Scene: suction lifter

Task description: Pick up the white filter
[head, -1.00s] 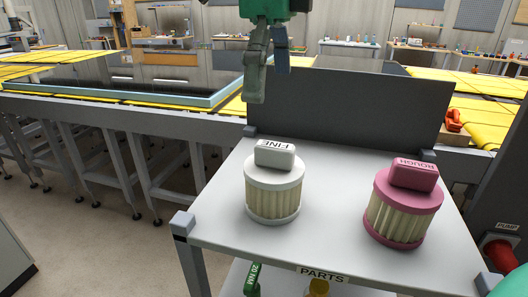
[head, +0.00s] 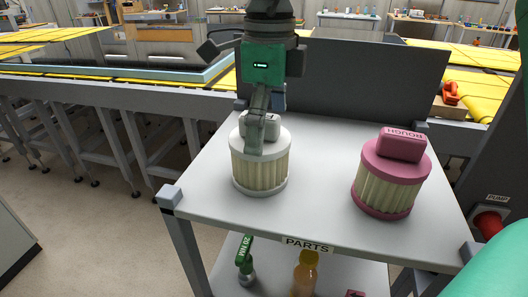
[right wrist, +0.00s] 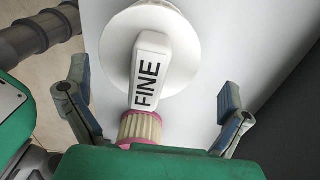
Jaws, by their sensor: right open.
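The white filter (head: 260,172) stands upright on the cart's top shelf, with pale pleats and a white grip block on its lid. In the right wrist view its block reads FINE (right wrist: 150,70). My right gripper (head: 266,122) is over the lid, pointing down, with one finger in front of the block and the other partly hidden behind it. In the right wrist view the open fingers (right wrist: 155,85) lie apart on both sides of the block, with gaps, holding nothing. My left gripper is not in view.
A pink filter (head: 392,178) labelled ROUGH stands to the right on the shelf (head: 320,205). A dark panel (head: 350,85) closes the back. A green tool (head: 244,258) and an orange bottle (head: 305,275) are on the lower shelf. A red PUMP knob (head: 489,222) is at right.

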